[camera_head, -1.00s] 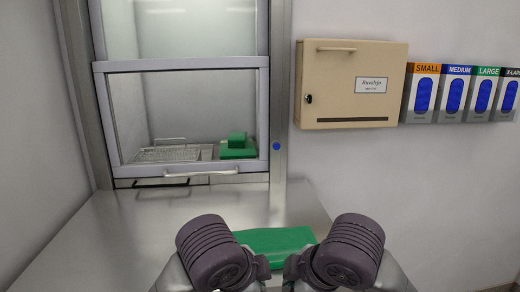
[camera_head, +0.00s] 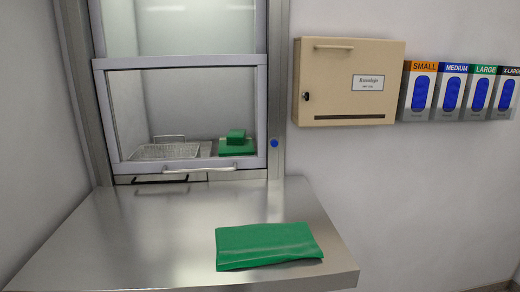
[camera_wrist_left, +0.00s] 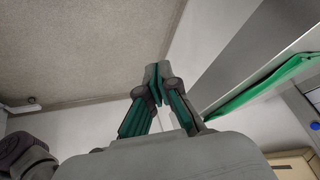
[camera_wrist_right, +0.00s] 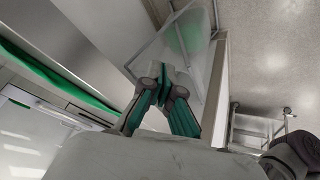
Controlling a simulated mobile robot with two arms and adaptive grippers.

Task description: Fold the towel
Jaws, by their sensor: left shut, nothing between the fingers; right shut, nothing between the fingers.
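The green towel (camera_head: 267,246) lies folded into a flat rectangle near the front right edge of the steel table, in the head view. Its edge also shows in the left wrist view (camera_wrist_left: 262,88) and in the right wrist view (camera_wrist_right: 55,78). My left gripper (camera_wrist_left: 158,84) is shut and empty, apart from the towel. My right gripper (camera_wrist_right: 158,84) is shut and empty, also apart from the towel. Neither gripper shows in the head view now.
The steel table (camera_head: 150,240) is bare to the left of the towel. Behind it is a framed pass-through window (camera_head: 180,110) with a wire basket (camera_head: 168,151) and green folded cloths (camera_head: 236,146) inside. A beige cabinet (camera_head: 345,85) and glove dispensers (camera_head: 452,92) hang on the right wall.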

